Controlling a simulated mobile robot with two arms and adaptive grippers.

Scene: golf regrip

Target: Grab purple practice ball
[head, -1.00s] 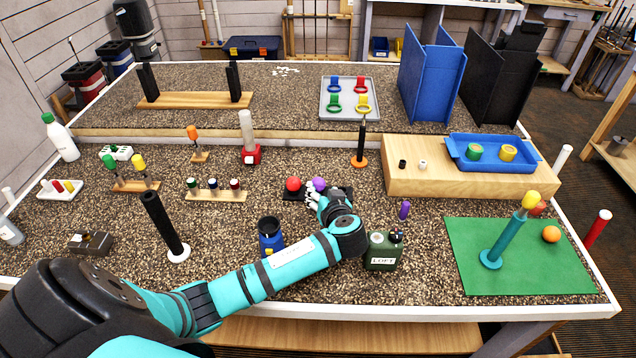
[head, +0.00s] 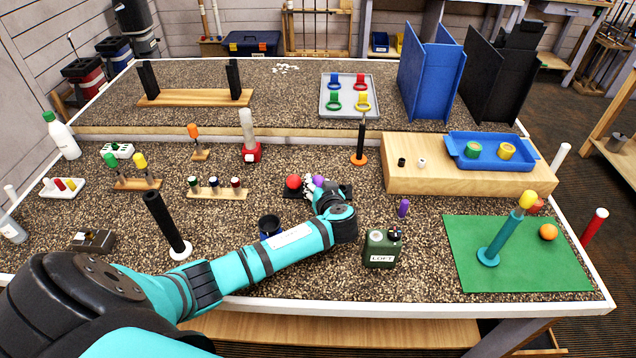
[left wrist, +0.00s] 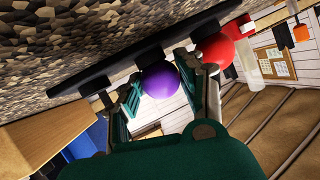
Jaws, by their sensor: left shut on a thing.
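The purple practice ball (head: 318,181) is at a small black stand (head: 343,190) near the middle of the table, just right of a red ball (head: 293,182). In the left wrist view the purple ball (left wrist: 160,83) sits between the two green-padded fingers, with the red ball (left wrist: 216,50) just beyond the right finger. My left gripper (head: 316,186) is shut on the purple ball, still close to the dark stand bar (left wrist: 125,62). The hand partly hides the ball and stand in the head view. My right gripper does not show.
My left forearm passes over a blue jar (head: 270,226). A wooden platform (head: 440,182) with a blue tray (head: 460,163) is farther right.

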